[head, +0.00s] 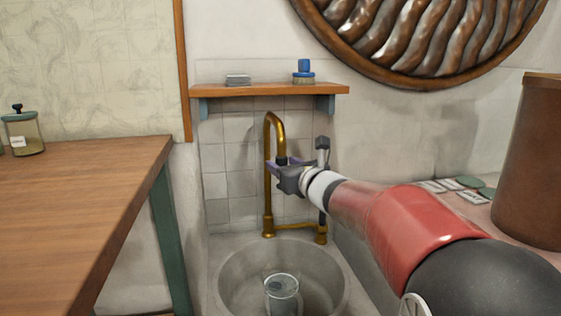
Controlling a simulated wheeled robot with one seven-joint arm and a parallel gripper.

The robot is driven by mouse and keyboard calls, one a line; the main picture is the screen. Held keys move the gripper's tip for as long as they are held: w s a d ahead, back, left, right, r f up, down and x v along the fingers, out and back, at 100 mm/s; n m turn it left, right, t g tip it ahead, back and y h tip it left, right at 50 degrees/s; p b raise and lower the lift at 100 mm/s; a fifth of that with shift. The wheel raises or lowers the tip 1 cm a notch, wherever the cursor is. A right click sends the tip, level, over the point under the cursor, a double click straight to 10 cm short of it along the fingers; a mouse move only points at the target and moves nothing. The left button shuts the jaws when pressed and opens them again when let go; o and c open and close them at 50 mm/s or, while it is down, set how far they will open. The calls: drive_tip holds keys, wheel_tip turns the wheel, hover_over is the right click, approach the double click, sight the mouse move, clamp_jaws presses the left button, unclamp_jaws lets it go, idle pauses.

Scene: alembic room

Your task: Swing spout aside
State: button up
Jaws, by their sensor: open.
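The brass spout (268,185) rises from the back of the basin and curves over at the top, its tip pointing down and to the right. My gripper (277,165) is open at the spout's upper part, near the downturned tip. From this view I cannot tell whether its fingers touch the spout. My wrist and gripper body hide part of the tap. A low brass pipe (294,228) joins the spout's base to a brass fitting on the right. A dark upright piece (322,150) with a grey top shows behind my wrist.
The round stone basin (232,262) holds a clear glass vessel (281,293). A wooden shelf (265,90) above carries a blue-topped brush (304,72). A wooden table (75,200) stands left, and a brown cylinder (530,165) stands right.

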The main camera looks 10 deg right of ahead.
drive_tip(key=shift+x, duration=0.95)
clamp_jaws()
